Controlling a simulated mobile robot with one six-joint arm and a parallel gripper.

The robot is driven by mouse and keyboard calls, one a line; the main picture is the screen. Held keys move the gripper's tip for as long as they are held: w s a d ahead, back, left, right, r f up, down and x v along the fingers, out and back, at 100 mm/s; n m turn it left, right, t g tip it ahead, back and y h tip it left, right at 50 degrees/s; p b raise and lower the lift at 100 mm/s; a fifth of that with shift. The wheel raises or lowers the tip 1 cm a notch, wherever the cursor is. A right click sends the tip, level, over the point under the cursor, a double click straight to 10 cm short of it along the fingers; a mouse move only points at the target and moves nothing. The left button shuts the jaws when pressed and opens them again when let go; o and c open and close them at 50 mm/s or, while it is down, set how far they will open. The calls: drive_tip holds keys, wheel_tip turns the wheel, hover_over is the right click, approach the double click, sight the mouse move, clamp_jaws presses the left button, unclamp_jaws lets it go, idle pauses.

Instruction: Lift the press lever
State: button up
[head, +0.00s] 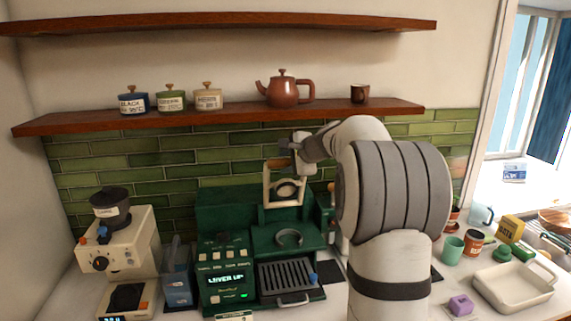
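The green press machine (212,262) stands on the counter, left of my arm. Its small screen seems to read "LEVER UP". The press lever (270,188), a pale frame with a wooden bar on top, stands upright above the machine's round holder (289,236). My gripper (287,146) is small and dark in the head view, just above the lever's top bar. I cannot tell whether it touches the bar, and its fingers are too small to show whether they are open or shut.
A cream grinder (128,240) and a small scale (127,300) stand at the left. A shelf (235,116) with canisters, a brown teapot (287,90) and a cup (360,93) runs above. A white dish (513,285) and a purple block (460,304) lie at the right.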

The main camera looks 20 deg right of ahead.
drive_tip(key=o, duration=0.4)
drive_tip(key=shift+w+a, duration=0.1)
drive_tip(key=b+v, duration=0.2)
drive_tip(key=v, duration=0.6)
drive_tip(key=shift+f, duration=0.1)
